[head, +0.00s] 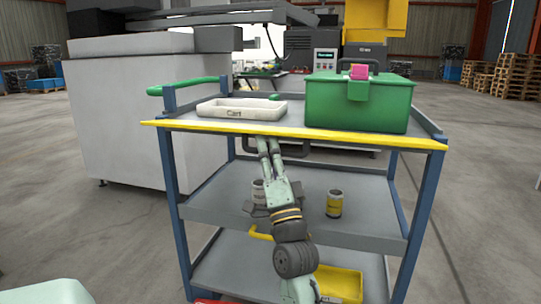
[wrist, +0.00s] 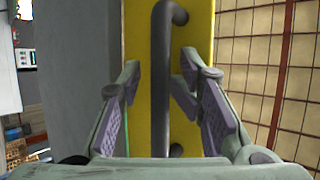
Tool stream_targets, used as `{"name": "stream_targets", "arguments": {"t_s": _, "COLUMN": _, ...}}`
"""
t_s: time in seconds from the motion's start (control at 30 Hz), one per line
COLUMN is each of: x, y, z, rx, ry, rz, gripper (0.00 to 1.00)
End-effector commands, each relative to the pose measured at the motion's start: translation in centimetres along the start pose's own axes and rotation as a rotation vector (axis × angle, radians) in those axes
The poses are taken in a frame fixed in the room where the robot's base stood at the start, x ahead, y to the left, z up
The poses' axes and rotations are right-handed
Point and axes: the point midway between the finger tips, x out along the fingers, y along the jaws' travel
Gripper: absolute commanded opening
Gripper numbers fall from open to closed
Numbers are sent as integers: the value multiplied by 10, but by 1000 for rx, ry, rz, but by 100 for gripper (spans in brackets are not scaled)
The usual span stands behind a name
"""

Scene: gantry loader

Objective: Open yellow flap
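The yellow flap (head: 350,138) shows in the head view as a thin strip along the front edge of the cart's top shelf. In the wrist view the yellow flap (wrist: 200,30) fills the middle, with a dark bar handle (wrist: 160,60) running up it. My gripper (head: 268,145) is at the flap's front edge. In the wrist view my gripper (wrist: 158,85) is open, with one finger on each side of the handle and a gap on both sides. The handle's lower end is partly hidden behind my gripper body.
On the middle shelf, a yellow-labelled can (head: 334,204) stands right of my arm, and another can (head: 258,190) is partly hidden. A yellow bin (head: 340,283) sits below.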

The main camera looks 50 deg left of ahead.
Motion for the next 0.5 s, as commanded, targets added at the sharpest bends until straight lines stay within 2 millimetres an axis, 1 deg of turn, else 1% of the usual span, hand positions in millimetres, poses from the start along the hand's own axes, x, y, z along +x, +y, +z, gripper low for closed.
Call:
{"name": "stream_targets", "arguments": {"t_s": 0.03, "x": 7, "y": -9, "z": -2, "rx": 2, "ry": 2, "rz": -8, "gripper": 33}}
{"name": "stream_targets", "arguments": {"t_s": 0.3, "x": 44, "y": -44, "z": -18, "rx": 2, "ry": 3, "rz": -9, "gripper": 33}}
{"name": "stream_targets", "arguments": {"t_s": 0.5, "x": 59, "y": -56, "z": -25, "rx": 2, "ry": 2, "rz": -4, "gripper": 33}}
